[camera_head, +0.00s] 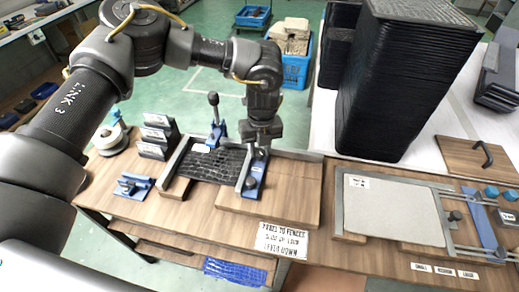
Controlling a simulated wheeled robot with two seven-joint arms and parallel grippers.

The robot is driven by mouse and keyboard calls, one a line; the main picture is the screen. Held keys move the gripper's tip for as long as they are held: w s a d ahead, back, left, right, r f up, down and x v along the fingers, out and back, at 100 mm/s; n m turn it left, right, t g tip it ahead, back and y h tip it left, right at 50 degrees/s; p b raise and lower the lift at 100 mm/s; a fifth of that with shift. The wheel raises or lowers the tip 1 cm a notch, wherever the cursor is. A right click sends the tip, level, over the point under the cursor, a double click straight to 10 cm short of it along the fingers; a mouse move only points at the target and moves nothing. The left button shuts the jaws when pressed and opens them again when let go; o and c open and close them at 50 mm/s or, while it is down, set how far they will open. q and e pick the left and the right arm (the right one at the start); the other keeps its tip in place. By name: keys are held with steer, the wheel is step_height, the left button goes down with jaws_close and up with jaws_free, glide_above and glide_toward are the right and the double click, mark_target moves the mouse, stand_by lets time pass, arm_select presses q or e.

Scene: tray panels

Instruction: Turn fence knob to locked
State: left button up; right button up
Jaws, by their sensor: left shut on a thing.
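My left gripper (260,149) points straight down at the wooden board, over a blue bracket (253,182) beside the black tray panel (216,164). It is shut on the top of a small knob at the bracket's upper end; the fingers hide most of this knob, and its turn position cannot be read. Grey fence bars (178,158) flank the panel. A blue clamp with an upright black-knobbed lever (214,112) stands at the panel's back edge. A printed label (282,240) is on the bench front. My right gripper is not in view.
A tall stack of black trays (385,80) stands to the right. A second fixture with a light plate (392,210) and a dark knob (454,216) lies at right. Grey holders (157,138) and a tape roll (108,138) stand at left.

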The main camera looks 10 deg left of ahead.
arm_select(q)
steer(key=m, duration=0.3)
steer(key=shift+m+b, duration=0.4)
steer(key=m+b, duration=0.1)
steer(key=m, duration=0.3)
steer(key=shift+m, duration=1.3)
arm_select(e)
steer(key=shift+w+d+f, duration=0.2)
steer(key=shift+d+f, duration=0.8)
arm_select(q)
steer(key=shift+m, duration=0.3)
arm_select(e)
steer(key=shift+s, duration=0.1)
arm_select(q)
steer(key=o, duration=0.7)
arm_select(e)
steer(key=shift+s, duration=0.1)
arm_select(q)
steer(key=shift+r, duration=0.1)
